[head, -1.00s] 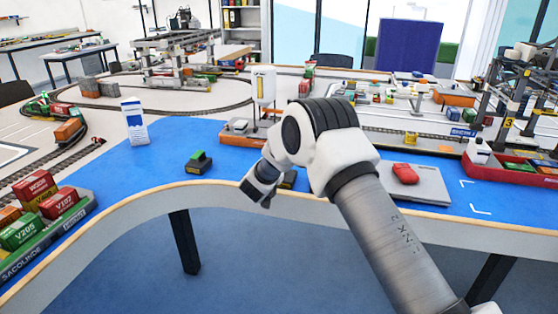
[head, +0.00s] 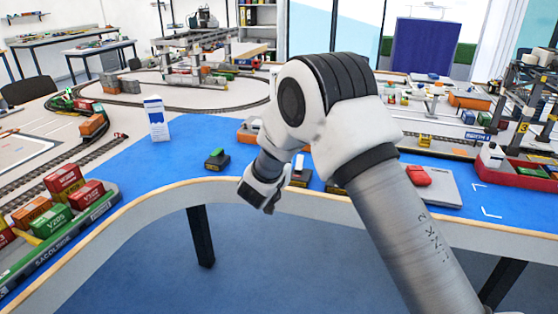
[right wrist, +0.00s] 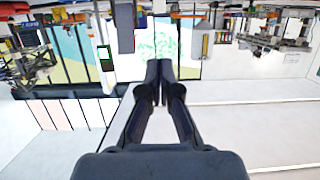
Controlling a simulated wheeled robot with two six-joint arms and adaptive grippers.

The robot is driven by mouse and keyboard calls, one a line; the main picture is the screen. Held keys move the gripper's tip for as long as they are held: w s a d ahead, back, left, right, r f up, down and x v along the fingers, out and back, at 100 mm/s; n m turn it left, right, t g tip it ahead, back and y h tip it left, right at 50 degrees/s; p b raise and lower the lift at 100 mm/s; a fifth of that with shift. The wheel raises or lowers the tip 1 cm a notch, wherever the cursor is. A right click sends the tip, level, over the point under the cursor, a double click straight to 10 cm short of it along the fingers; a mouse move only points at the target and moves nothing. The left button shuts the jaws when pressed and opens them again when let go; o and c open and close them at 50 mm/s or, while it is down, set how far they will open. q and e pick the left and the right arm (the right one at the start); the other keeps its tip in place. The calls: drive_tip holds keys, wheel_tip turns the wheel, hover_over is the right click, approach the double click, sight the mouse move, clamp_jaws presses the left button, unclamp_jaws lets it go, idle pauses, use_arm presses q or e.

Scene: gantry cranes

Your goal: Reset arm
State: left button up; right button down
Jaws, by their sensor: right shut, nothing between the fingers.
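My right arm reaches in from the lower right of the head view. My right gripper (head: 266,206) hangs just off the front edge of the blue-topped table (head: 350,187), pointing down and left in the picture. In the right wrist view the two dark fingers (right wrist: 160,70) meet at their tips with nothing between them. That view is upside down, with the fingers against a far wall and windows. My left gripper is in neither view.
A small green-topped block (head: 217,160), a white-and-blue carton (head: 156,119) and a red item on a grey plate (head: 432,188) stand on the table. A model ship with containers (head: 66,228) is at left. Model cranes (head: 535,95) stand at right. My arm hides the table's middle.

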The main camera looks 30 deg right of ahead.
drive_tip(key=shift+a+r, duration=0.1)
drive_tip(key=s+a+f+n+g+y+p, duration=0.2)
drive_tip(key=s+f+n+y+p, duration=0.15)
drive_tip(key=s+f, duration=0.65)
drive_tip(key=s+a+f+n+g+y+p, duration=0.2)
drive_tip(key=s+f+n+p, duration=0.2)
drive_tip(key=s+f, duration=0.65)
drive_tip(key=s+a+f+g+y, duration=0.2)
drive_tip(key=s+a, duration=0.1)
drive_tip(key=s, duration=0.4)
drive_tip(key=s+a+f+n+g+y+p, duration=0.1)
drive_tip(key=s+a+f+g+y, duration=0.1)
drive_tip(key=s+a, duration=0.2)
drive_tip(key=s+a+f+n+g+y, duration=0.1)
drive_tip(key=s+a, duration=0.3)
drive_tip(key=s, duration=0.7)
drive_tip(key=shift+a+f+g+y, duration=0.15)
drive_tip(key=shift+f+g+y, duration=0.25)
drive_tip(key=shift+y, duration=0.15)
